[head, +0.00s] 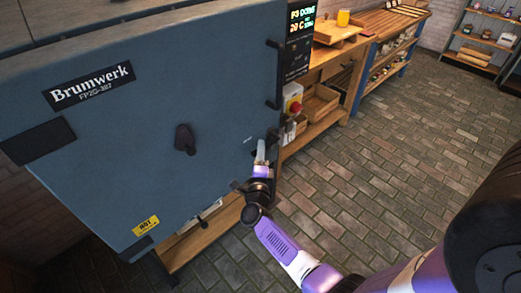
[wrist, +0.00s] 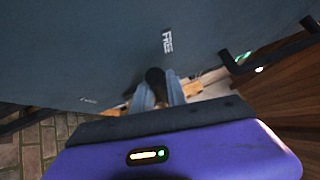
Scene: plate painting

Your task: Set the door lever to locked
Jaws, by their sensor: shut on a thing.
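The blue-grey door (head: 140,120) of the Brumwerk kiln is closed or nearly so; I cannot tell which. My gripper (head: 261,150) is at the door's right edge in the head view. In the wrist view its two pale fingers are shut on a dark, rounded end of the door lever (wrist: 155,75). Most of the lever is hidden by the fingers and the door. A white label reading FREE (wrist: 167,42) is on the door beside the lever. A second small label (wrist: 88,100) is too small to read.
A black knob (head: 185,140) sits mid-door. A control panel (head: 299,40) and a red button (head: 294,107) are right of the door. A wooden bench (head: 330,65) stands behind. The brick floor (head: 400,150) to the right is clear.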

